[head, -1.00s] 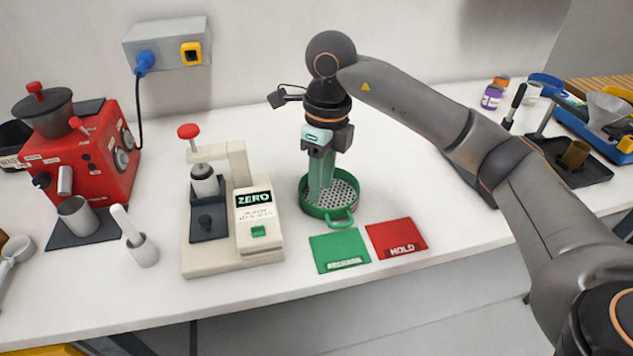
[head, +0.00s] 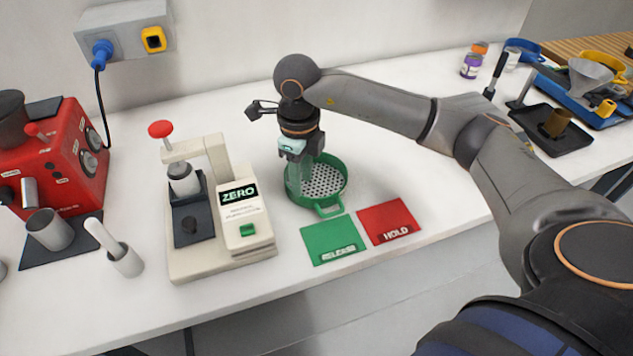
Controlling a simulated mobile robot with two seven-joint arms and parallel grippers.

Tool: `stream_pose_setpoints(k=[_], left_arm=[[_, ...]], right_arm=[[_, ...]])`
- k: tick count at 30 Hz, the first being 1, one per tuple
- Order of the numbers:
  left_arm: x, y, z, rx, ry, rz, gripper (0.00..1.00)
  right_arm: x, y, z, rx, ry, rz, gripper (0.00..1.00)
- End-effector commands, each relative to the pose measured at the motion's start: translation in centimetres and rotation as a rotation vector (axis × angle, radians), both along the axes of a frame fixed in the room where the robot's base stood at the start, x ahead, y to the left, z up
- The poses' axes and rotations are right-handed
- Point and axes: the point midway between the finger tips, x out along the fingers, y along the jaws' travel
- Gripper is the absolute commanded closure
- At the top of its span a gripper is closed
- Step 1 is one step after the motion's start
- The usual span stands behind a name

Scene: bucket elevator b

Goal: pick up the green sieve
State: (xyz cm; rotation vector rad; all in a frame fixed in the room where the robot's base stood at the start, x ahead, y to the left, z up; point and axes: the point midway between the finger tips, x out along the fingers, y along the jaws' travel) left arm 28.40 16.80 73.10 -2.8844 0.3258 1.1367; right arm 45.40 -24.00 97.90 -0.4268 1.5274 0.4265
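The green sieve (head: 334,183) is a round green pan with a perforated grey bottom and a small loop handle at its front. It sits on the white table behind the green RELEASE mat (head: 333,240). My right gripper (head: 299,183) points down at the sieve's left side, its pale green, see-through fingers overlapping the left wall. I cannot tell whether the fingers are spread or closed on the wall. My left gripper is not in view.
A cream press with a ZERO label (head: 222,263) stands close left of the sieve. A red HOLD mat (head: 389,221) lies at front right. A red grinder (head: 62,165) stands far left; a black tray (head: 565,144) is at right. Bare table lies right of the sieve.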

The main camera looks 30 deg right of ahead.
Motion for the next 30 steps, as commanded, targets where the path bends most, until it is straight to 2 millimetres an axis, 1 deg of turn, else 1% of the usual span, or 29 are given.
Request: stream_pose_setpoints(k=[1,3,7,10,16,26,27,30], left_arm=[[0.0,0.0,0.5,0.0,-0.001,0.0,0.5],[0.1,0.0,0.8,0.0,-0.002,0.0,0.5],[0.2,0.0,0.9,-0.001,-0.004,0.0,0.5],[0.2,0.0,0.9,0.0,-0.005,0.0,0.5],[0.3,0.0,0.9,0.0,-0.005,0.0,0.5],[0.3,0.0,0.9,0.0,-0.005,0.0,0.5],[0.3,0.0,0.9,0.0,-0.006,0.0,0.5],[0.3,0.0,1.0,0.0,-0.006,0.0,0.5]], right_arm=[[-0.3,-0.1,-0.8,-0.003,0.007,0.0,0.6],[-0.4,-0.1,-1.9,-0.002,0.007,0.001,0.6],[-0.3,-0.1,-3.5,-0.001,0.003,0.001,0.6],[-0.2,-0.1,-3.9,-0.001,0.001,0.001,0.6],[-0.2,-0.1,-4.0,-0.001,0.001,0.001,0.6],[-0.2,0.0,-3.9,-0.001,0.001,0.001,0.97],[-0.2,0.0,-3.9,0.0,0.0,0.001,1.0],[-0.2,0.0,-3.9,-0.001,0.001,0.001,1.0]])
